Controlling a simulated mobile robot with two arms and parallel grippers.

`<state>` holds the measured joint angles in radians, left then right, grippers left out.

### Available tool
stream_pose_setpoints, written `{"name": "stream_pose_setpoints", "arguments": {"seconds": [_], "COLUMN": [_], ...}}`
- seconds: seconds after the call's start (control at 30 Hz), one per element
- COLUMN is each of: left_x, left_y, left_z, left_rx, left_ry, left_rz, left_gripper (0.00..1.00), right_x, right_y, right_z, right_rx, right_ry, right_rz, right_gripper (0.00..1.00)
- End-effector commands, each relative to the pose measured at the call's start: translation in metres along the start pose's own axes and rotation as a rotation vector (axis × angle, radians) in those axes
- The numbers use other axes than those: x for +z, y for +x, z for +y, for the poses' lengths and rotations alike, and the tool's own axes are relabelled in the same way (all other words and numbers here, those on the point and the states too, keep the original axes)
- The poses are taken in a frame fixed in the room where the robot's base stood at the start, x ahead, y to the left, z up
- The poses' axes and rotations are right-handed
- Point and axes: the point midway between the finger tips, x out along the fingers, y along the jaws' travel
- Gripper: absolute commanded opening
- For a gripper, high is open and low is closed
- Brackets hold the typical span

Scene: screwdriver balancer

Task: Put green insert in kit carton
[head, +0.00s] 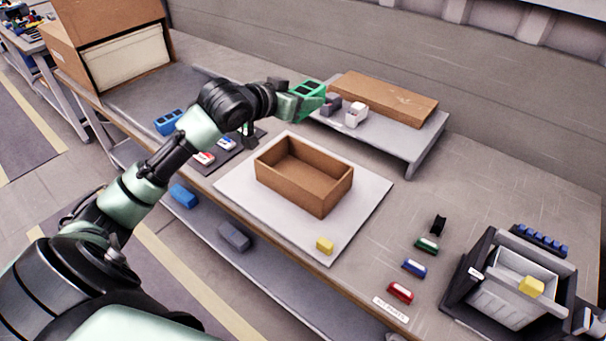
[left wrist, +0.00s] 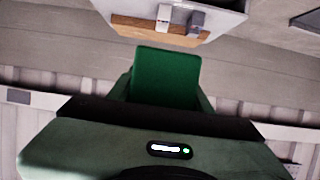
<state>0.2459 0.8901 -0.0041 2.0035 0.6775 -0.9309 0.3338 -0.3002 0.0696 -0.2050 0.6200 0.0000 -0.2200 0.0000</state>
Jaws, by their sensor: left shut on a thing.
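The green insert (head: 309,90) is a green block with dark pockets on its upper face. My left gripper (head: 300,102) is shut on it and holds it raised beside the small grey platform. In the left wrist view the green insert (left wrist: 166,76) fills the middle, in front of my gripper. The kit carton (head: 318,195) is an open brown box, empty as far as I can see, on a white mat (head: 375,190). The insert is behind the carton and higher, apart from it.
A grey raised platform (head: 412,145) holds a flat brown board (head: 385,96) and small grey and white parts (head: 356,115). A yellow block (head: 325,246) lies on the mat before the carton. Coloured parts and a grey bin (head: 508,297) stand at right.

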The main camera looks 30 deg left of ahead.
Motion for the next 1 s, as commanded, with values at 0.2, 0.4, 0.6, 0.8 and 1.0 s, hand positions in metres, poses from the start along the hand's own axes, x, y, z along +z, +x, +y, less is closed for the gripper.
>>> {"name": "stream_pose_setpoints", "arguments": {"seconds": [0.2, 0.4, 0.6, 0.8, 1.0], "left_x": [0.057, 0.105, 0.132, 0.152, 0.175], "left_y": [0.022, 0.042, 0.053, 0.061, 0.071], "left_z": [0.001, 0.001, 0.001, 0.002, 0.001], "left_rx": [0.001, 0.001, 0.000, 0.001, 0.000], "left_ry": [-0.005, -0.005, -0.001, -0.002, 0.000], "left_rz": [-0.010, -0.008, -0.004, -0.006, -0.003], "left_gripper": [0.11, 0.11, 0.11, 0.11, 0.11], "right_x": [0.001, 0.002, 0.002, 0.002, 0.002], "right_y": [0.000, -0.001, -0.001, 0.000, 0.000], "right_z": [0.008, 0.012, 0.012, 0.012, 0.011], "right_rx": [0.009, 0.014, 0.015, 0.014, 0.014], "right_ry": [0.000, 0.002, 0.002, 0.002, 0.001], "right_rz": [-0.001, -0.002, -0.002, -0.002, -0.002], "right_gripper": [0.00, 0.00, 0.00, 0.00, 0.00]}}
